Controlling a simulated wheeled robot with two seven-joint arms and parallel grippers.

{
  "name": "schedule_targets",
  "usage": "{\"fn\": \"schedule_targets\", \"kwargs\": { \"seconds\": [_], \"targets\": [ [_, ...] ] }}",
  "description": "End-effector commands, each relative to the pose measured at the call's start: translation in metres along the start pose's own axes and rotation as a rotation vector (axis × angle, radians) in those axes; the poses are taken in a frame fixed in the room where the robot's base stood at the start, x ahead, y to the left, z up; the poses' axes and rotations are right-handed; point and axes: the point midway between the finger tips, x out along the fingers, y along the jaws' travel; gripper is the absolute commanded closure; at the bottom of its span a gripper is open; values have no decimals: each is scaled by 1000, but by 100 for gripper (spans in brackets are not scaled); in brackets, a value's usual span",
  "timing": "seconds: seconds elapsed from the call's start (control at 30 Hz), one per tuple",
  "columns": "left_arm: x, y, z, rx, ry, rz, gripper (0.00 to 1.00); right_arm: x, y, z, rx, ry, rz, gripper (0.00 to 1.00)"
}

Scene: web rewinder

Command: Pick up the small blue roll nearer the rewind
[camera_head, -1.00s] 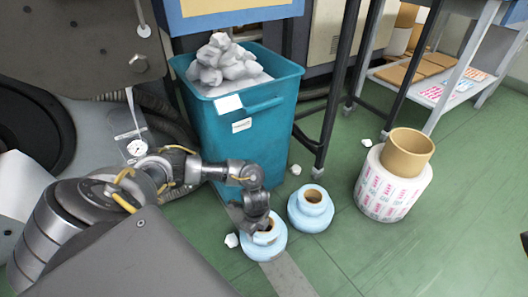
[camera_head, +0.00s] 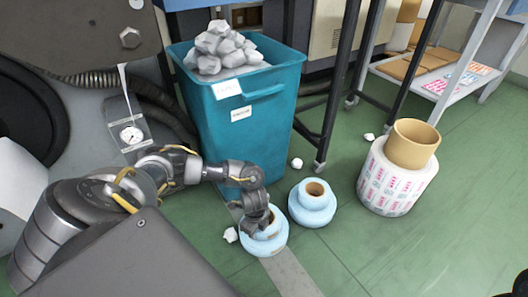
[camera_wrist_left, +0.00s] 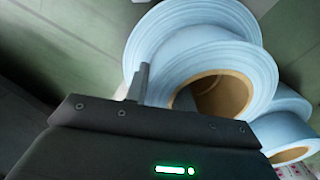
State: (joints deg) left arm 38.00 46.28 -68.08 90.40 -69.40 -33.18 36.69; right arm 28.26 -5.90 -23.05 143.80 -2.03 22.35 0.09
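Two small blue rolls with brown cores stand on the green floor, each with a narrower upper part on a wider base. The left one (camera_head: 270,246) is beneath my left gripper (camera_head: 261,227), whose fingers are at its top by the core. My right gripper is not in view.
A teal bin (camera_head: 245,130) full of crumpled white pieces stands behind the rolls. A larger printed roll (camera_head: 393,187) with a brown core on top stands at the right. Open floor lies at the right.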

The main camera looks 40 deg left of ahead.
Motion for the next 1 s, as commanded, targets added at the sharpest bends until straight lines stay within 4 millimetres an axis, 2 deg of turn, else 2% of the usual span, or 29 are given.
{"fn": "schedule_targets", "kwargs": {
  "seconds": [0.03,0.17,0.2,0.67,0.77,0.83,0.93,1.0],
  "targets": [
    [0,0,0,0,0,0,82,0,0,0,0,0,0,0],
    [0,0,0,0,0,0,99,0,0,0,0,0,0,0],
    [0,0,0,0,0,0,100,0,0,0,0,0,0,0],
    [-6,0,0,0,1,-1,100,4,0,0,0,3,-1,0],
    [-14,0,0,0,1,-1,100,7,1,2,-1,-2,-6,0],
    [-23,0,0,0,1,-1,100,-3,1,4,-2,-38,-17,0],
    [-43,-1,0,0,2,-1,100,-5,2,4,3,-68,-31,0],
    [-59,13,-5,5,2,1,100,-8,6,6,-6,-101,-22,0]
  ]
}}
